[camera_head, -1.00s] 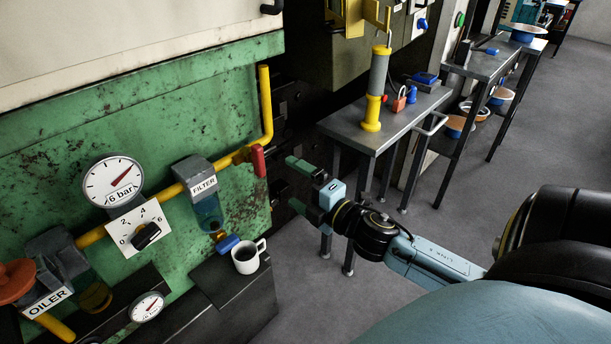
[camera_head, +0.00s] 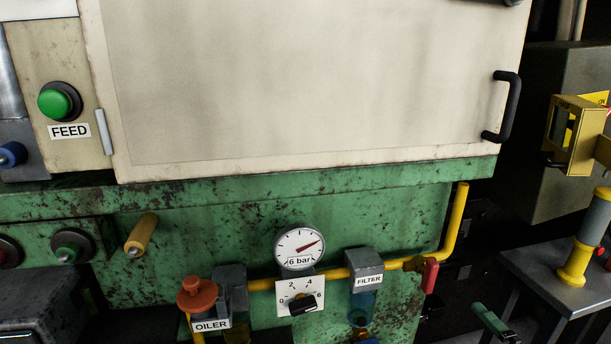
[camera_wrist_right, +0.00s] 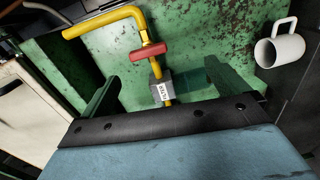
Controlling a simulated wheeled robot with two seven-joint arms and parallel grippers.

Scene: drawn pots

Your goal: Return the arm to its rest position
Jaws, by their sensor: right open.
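My right gripper (camera_wrist_right: 163,75) shows in the right wrist view with its two green fingers spread apart and nothing between them. Beyond the fingers are the green machine panel, the red valve handle (camera_wrist_right: 148,51) and the grey filter block (camera_wrist_right: 161,91). In the head view only a green finger of my right gripper (camera_head: 492,322) shows at the bottom right, in front of the dark gap beside the machine. The rest of that arm is out of that picture. My left gripper is in neither view.
The green machine carries a yellow pipe (camera_head: 458,225), a pressure gauge (camera_head: 300,246) and an orange-topped oiler (camera_head: 197,293). A white mug (camera_wrist_right: 283,50) stands right of the fingers in the wrist view. A grey metal table (camera_head: 540,270) with a yellow-and-grey cylinder (camera_head: 590,235) stands at right.

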